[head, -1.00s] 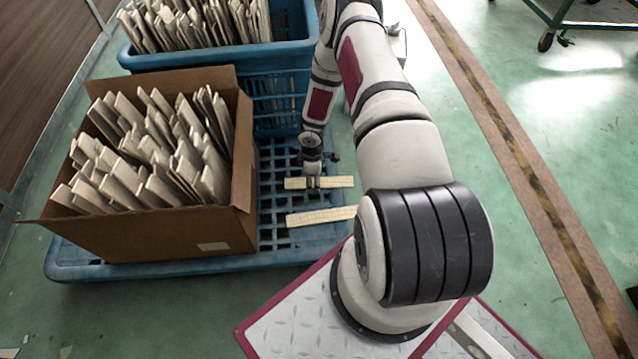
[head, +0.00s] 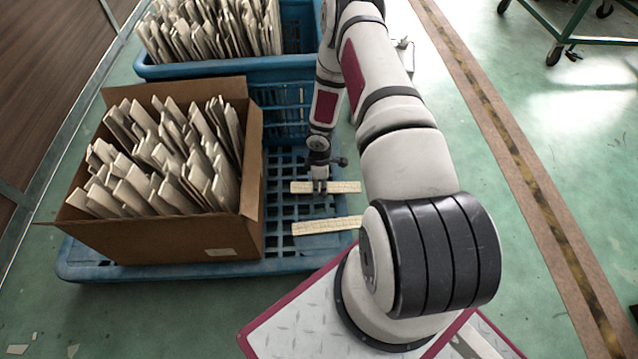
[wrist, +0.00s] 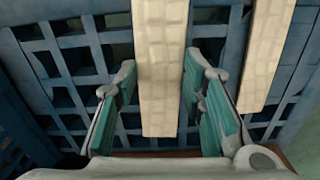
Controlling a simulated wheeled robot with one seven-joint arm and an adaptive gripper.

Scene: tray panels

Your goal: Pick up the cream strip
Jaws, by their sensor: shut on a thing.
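Two cream strips are over the blue slatted pallet (head: 292,256). My gripper (head: 319,190) is shut across the far cream strip (head: 343,187), gripping it near its middle. In the wrist view this strip (wrist: 162,65) runs between the two teal finger pads, and its near end shows past them. I cannot tell if it touches the slats or is slightly above them. The other cream strip (head: 318,226) lies nearer to my base, roughly parallel to the first. It shows to the right of the fingers in the wrist view (wrist: 266,50).
An open cardboard box (head: 180,240) packed with pale flat pieces stands left of the strips on the pallet. A blue crate (head: 220,68) with similar pieces is behind. Green floor (head: 450,130) is open to the right, with a green cart (head: 575,35) beyond.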

